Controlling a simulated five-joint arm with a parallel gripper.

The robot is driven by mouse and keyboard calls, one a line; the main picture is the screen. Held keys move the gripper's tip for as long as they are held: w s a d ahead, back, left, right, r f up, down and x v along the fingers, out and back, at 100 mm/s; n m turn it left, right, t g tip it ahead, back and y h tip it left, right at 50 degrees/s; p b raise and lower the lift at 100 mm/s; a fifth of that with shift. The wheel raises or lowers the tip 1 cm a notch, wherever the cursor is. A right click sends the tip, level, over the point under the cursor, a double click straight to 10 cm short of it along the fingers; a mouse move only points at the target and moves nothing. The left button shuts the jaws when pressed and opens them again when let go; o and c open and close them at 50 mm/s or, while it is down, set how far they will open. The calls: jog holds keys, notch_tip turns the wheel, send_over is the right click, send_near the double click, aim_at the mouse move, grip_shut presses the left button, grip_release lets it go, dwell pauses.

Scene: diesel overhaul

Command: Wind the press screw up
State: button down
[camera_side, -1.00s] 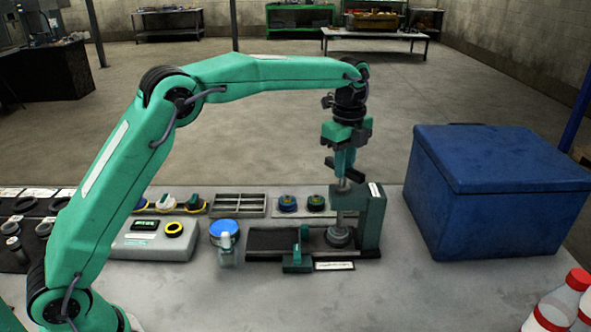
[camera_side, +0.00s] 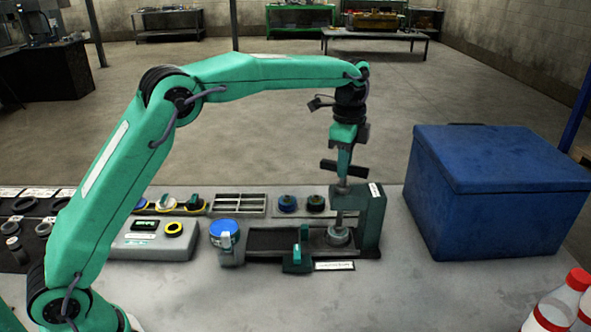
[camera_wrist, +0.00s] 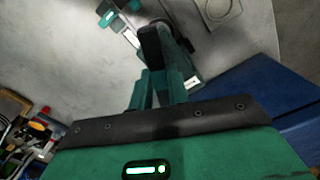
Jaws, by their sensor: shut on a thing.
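The press (camera_side: 371,215) is a dark green frame on the bench, right of centre in the side view. Its steel screw (camera_side: 340,201) stands upright above a round grey piece (camera_side: 338,236) on the press bed. A black crossbar (camera_side: 328,165) tops the screw. My gripper (camera_side: 343,168) points straight down and is shut on the crossbar. The crossbar (camera_wrist: 150,42) also shows in the wrist view, at the green fingers of my gripper (camera_wrist: 160,75). The fingers hide part of the bar and the screw top.
A large blue box (camera_side: 495,195) stands close to the right of the press. A blue-lidded jar (camera_side: 223,231), a grey device with a display (camera_side: 150,243) and a divided tray (camera_side: 238,205) are to the left. Red-capped bottles (camera_side: 560,308) stand at the front right.

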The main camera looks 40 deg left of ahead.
jog(key=shift+n, duration=0.3)
jog(key=n, duration=0.5)
jog(key=shift+r, duration=0.2)
jog(key=shift+n, duration=0.3)
dwell(0.4)
jog(key=n, duration=0.5)
jog(key=shift+r, duration=0.15)
jog(key=shift+n, duration=0.3)
